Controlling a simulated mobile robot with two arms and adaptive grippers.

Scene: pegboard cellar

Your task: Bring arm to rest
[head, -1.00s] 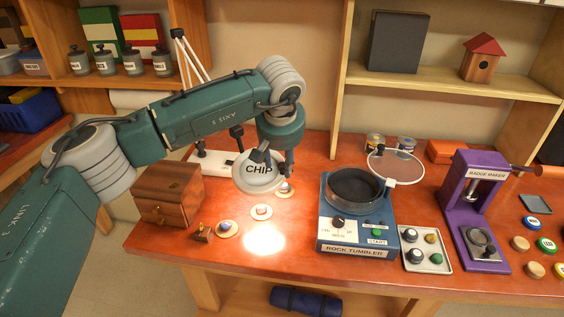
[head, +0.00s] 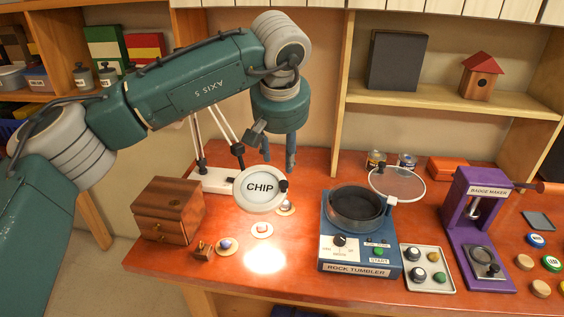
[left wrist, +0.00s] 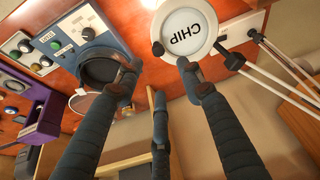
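My left arm reaches in from the left in the head view, with my left gripper (head: 278,158) pointing down behind the round CHIP magnifier (head: 242,199). In the left wrist view my left gripper (left wrist: 158,88) has its dark fingers spread apart with nothing between them. The magnifier's white ring (left wrist: 212,42) shows beyond one fingertip there, and I cannot tell how far off it is. My right gripper is in neither view.
The bench holds a wooden drawer box (head: 166,211), a blue rock tumbler (head: 359,264), a tray of stones (head: 427,286) and a purple badge maker (head: 478,215). Small stones on discs lie under the magnifier. A shelf (head: 450,103) stands behind; open air surrounds the raised arm.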

